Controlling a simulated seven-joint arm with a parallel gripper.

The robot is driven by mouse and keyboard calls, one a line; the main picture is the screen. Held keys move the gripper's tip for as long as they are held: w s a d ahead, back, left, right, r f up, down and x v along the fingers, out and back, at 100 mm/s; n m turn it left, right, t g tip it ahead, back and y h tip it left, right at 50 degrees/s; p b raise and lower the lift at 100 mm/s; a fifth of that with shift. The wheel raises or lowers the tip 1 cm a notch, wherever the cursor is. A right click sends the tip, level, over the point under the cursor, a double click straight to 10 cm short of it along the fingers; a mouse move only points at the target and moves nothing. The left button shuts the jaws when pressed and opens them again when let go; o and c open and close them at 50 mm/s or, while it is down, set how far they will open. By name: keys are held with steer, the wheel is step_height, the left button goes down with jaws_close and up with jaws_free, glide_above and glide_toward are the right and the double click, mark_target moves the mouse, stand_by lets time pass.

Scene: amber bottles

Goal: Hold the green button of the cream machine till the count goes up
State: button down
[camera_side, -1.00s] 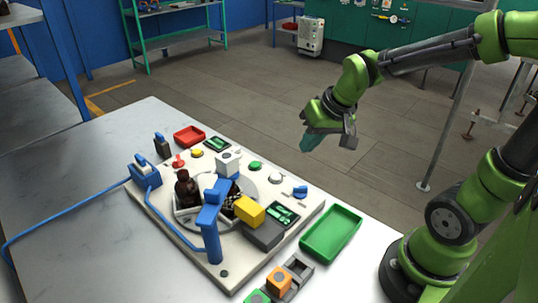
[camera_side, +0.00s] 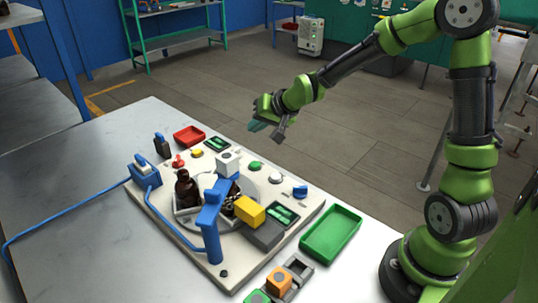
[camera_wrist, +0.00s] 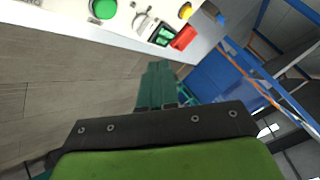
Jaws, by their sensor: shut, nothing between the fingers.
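The cream machine (camera_side: 167,229) lies flat on the table with a round turntable at its middle. Its green button (camera_side: 254,166) is on the far right part of the top and also shows at the top of the wrist view (camera_wrist: 103,8). A small dark display (camera_side: 217,144) sits near the far edge and another (camera_side: 283,214) near the right edge; their digits are too small to read. Brown bottles (camera_side: 186,188) stand on the turntable, partly hidden by a blue post (camera_side: 211,225). My gripper (camera_side: 256,126) is shut and empty, in the air beyond the machine's far right edge, apart from the button.
A yellow button (camera_side: 197,153), a red knob (camera_side: 178,161), a white knob (camera_side: 276,179) and a blue knob (camera_side: 300,191) are on the panel. A red tray (camera_side: 189,136) and a green tray (camera_side: 331,232) flank it. A white block (camera_side: 228,163) stands near the green button.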

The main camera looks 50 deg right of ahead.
mark_target(258, 164)
steer(key=shift+f, duration=4.45)
steer(key=shift+f, duration=0.1)
steer(key=shift+f, duration=0.3)
steer(key=shift+f, duration=0.5)
stand_by(0.4)
steer(key=shift+r, duration=0.1)
stand_by(1.2)
steer(key=shift+r, duration=0.85)
